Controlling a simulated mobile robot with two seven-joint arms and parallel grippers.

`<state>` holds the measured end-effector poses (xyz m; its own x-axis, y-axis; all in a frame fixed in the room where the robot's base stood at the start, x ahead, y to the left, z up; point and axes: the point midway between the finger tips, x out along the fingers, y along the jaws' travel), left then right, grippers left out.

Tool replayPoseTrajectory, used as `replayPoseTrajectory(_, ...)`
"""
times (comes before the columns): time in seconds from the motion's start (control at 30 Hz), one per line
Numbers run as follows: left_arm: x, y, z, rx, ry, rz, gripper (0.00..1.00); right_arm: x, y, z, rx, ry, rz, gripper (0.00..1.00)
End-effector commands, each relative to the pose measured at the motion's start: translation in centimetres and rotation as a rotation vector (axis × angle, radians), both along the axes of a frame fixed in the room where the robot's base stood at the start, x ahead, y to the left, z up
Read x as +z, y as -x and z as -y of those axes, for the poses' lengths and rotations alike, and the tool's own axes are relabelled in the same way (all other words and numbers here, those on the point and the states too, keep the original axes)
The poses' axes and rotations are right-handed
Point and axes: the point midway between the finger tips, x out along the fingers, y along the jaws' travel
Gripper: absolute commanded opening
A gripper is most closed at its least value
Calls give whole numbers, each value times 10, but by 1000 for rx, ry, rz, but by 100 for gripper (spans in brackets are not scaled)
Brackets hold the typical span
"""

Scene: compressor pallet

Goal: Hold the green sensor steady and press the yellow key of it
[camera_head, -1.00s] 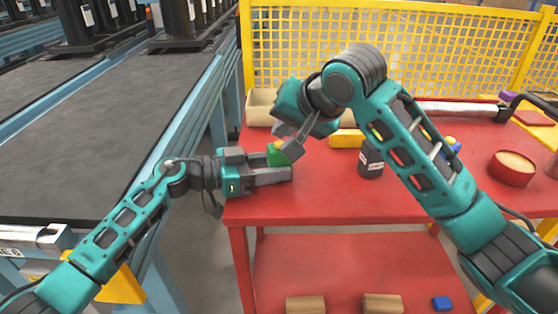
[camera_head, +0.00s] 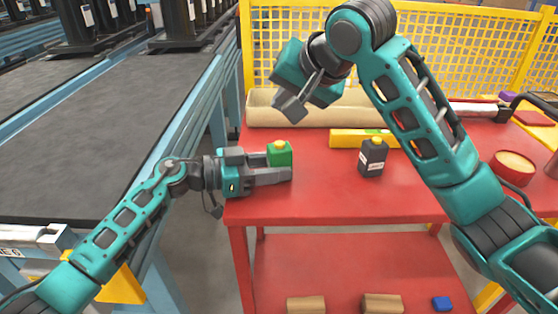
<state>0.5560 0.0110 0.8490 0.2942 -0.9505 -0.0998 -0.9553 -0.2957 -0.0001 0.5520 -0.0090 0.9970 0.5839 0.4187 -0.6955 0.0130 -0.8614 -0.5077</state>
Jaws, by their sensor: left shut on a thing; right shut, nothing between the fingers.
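The green sensor (camera_head: 280,158) is a small green block near the left end of the red table. Its yellow key (camera_head: 280,143) is on top and in plain view. My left gripper (camera_head: 280,174) is shut on the sensor, its fingers pointing right across the near side of it. My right gripper (camera_head: 290,106) is shut and empty. It hangs up and slightly right of the sensor, clear of the key.
The red table (camera_head: 330,200) has a beige tray (camera_head: 345,108) at the back, a yellow box (camera_head: 350,138), a dark bottle (camera_head: 373,157) and a round red tin (camera_head: 512,168). A yellow mesh fence (camera_head: 440,50) stands behind. A conveyor (camera_head: 90,130) runs on the left.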

Motion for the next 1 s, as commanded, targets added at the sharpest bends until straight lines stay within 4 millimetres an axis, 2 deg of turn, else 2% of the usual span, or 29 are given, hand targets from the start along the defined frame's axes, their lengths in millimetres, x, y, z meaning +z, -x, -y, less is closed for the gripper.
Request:
replayPoseTrajectory(0.47, 0, 0, 0, 0, 1, 0, 26, 2, 0, 0, 1, 0, -1, 0)
replayPoseTrajectory(0.5, 0, 0, 0, 0, 1, 0, 45, 2, 0, 0, 1, 0, -1, 0)
replayPoseTrajectory(0.7, 0, 0, 0, 0, 0, 0, 64, 2, 0, 0, 1, 0, -1, 0)
replayPoseTrajectory(0.8, 0, 0, 0, 0, 0, 0, 73, 2, 0, 0, 1, 0, -1, 0)
replayPoseTrajectory(1.0, 0, 0, 0, 0, 0, 0, 73, 2, 0, 0, 1, 0, -1, 0)
